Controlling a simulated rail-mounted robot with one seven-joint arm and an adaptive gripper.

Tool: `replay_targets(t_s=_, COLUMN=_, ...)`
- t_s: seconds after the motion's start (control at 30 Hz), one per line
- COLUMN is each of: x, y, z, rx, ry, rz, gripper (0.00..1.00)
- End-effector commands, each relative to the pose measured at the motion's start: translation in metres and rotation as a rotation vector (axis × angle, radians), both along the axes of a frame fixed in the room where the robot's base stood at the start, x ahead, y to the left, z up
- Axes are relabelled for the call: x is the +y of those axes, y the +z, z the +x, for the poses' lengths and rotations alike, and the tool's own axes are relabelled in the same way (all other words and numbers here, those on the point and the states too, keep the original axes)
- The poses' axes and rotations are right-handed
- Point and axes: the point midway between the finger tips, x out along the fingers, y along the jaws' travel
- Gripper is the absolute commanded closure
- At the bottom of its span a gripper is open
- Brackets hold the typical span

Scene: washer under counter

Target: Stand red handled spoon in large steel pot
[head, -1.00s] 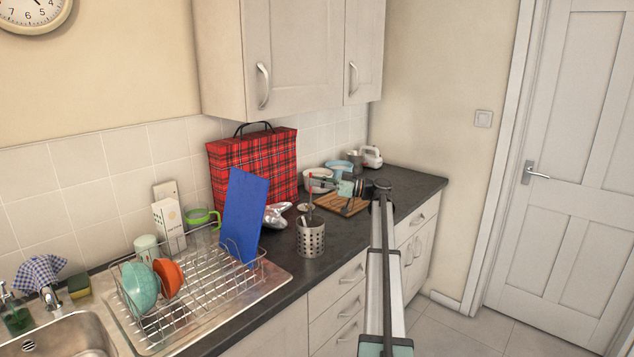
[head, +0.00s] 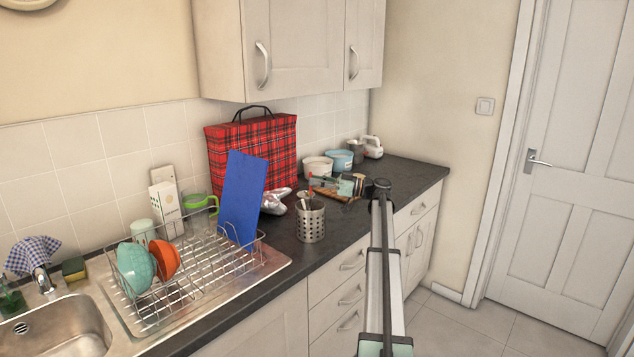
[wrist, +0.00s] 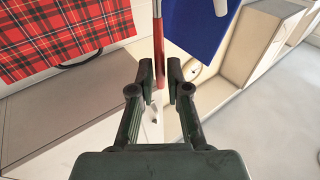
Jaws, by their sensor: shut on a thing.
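My gripper (head: 314,183) is shut on the red handle of the spoon (wrist: 158,45). The handle passes between the fingertips (wrist: 161,82) in the wrist view, with a pale end at the top of the picture. In the head view the red handle (head: 309,180) shows as a thin, roughly upright line at the fingertips, just above a perforated steel pot (head: 311,225) on the counter. Other utensils stick up from this pot. The spoon's lower end is hard to make out, so I cannot tell whether it is inside the rim.
A foil-like silver thing (head: 274,203), a blue board (head: 242,195) in the dish rack (head: 200,275) and a tartan bag (head: 250,150) stand left of the pot. A wooden board (head: 335,193), bowls (head: 318,167) and a grey pot (head: 355,148) lie behind my gripper.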

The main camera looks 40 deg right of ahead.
Motion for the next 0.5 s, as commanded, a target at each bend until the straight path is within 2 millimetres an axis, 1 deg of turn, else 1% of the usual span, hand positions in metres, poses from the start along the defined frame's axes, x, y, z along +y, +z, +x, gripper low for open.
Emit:
replay_targets(t_s=0.27, x=0.0, y=-0.0002, z=0.0, rx=0.0, ry=0.0, rz=0.0, gripper=1.0)
replay_targets(t_s=0.3, x=0.0, y=-0.0002, z=0.0, rx=0.0, ry=0.0, rz=0.0, gripper=0.7)
replay_targets(t_s=0.33, x=0.0, y=-0.0002, z=0.0, rx=0.0, ry=0.0, rz=0.0, gripper=0.6)
replay_targets(t_s=0.37, x=0.0, y=-0.0002, z=0.0, rx=0.0, ry=0.0, rz=0.0, gripper=0.55)
replay_targets(t_s=0.5, x=0.0, y=-0.0003, z=0.0001, rx=0.0, ry=0.0, rz=0.0, gripper=0.55)
